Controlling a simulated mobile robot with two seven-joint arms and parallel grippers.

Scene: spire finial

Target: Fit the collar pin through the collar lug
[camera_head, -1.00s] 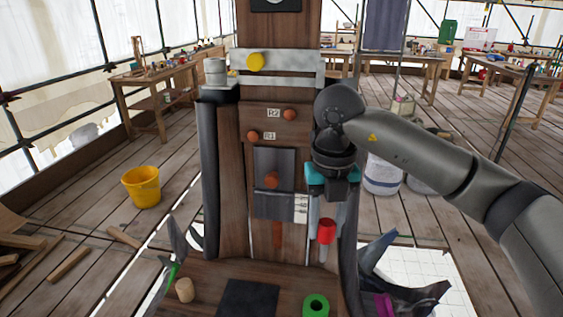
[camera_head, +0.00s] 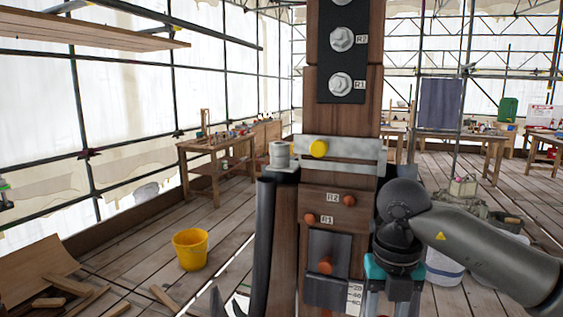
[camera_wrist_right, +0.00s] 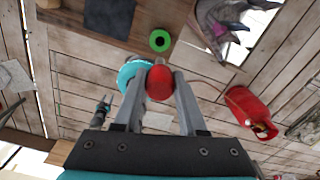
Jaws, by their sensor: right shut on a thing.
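The collar appears to be the pale metal band (camera_head: 345,168) across the wooden post in the head view. A yellow round knob (camera_head: 318,149) sits on its upper bar. A grey cylinder (camera_head: 279,154) stands on a small plate at its left end; I cannot tell which part is the lug. My right gripper (camera_head: 393,287) is low beside the right side of the post, below the band, its fingertips cut off by the frame. In the wrist view it is shut on a red round-ended piece (camera_wrist_right: 159,82); I cannot tell whether this is the collar pin. My left gripper is not in view.
The post carries orange knobs (camera_head: 325,265) and a dark plate with hex bolts (camera_head: 341,83). A yellow bucket (camera_head: 190,249) stands on the floor at left. The wrist view shows a green ring (camera_wrist_right: 160,40) and a red canister (camera_wrist_right: 248,108) below.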

